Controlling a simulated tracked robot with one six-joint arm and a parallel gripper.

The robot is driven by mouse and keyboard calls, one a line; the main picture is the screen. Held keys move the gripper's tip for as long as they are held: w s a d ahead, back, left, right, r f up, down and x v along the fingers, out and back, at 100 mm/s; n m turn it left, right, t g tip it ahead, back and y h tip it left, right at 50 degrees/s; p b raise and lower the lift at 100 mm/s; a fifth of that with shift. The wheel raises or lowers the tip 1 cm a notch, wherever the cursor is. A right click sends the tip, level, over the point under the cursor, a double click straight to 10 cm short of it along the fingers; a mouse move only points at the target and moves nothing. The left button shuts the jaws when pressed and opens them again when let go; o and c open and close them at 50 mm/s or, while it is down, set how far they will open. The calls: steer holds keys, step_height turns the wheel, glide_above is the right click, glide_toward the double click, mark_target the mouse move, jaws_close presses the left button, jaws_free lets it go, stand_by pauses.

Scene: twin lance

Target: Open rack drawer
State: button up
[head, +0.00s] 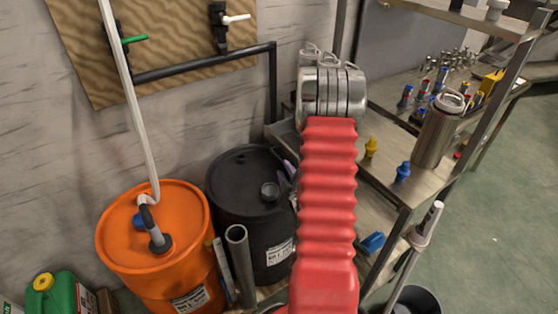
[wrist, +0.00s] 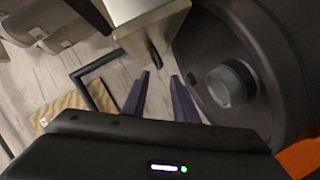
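The steel rack (head: 385,170) stands right of the barrels in the head view. A grey metal edge, perhaps the rack drawer (head: 283,133), juts from its left side, mostly hidden behind my red arm. In the wrist view a silver box-like front (wrist: 146,20) hangs at the top centre, with a dark handle-like piece (wrist: 155,54) under it. My gripper (wrist: 158,88) is open, with its two purple fingers apart below that piece. Nothing shows between the fingers. In the head view only a bit of a purple finger (head: 290,170) shows beside my arm.
A black barrel (head: 240,190) stands close to my gripper, and its cap (wrist: 232,84) is just right of the fingers in the wrist view. An orange barrel (head: 165,240) is farther left. A steel flask (head: 438,130) and small coloured fittings stand on the rack.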

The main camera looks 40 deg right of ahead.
mark_target(279, 159)
steer(key=x, duration=0.8)
steer(key=shift+w+d, duration=0.15)
steer(key=shift+w, duration=0.05)
steer(key=shift+c, duration=0.2)
jaws_close()
stand_by(1.0)
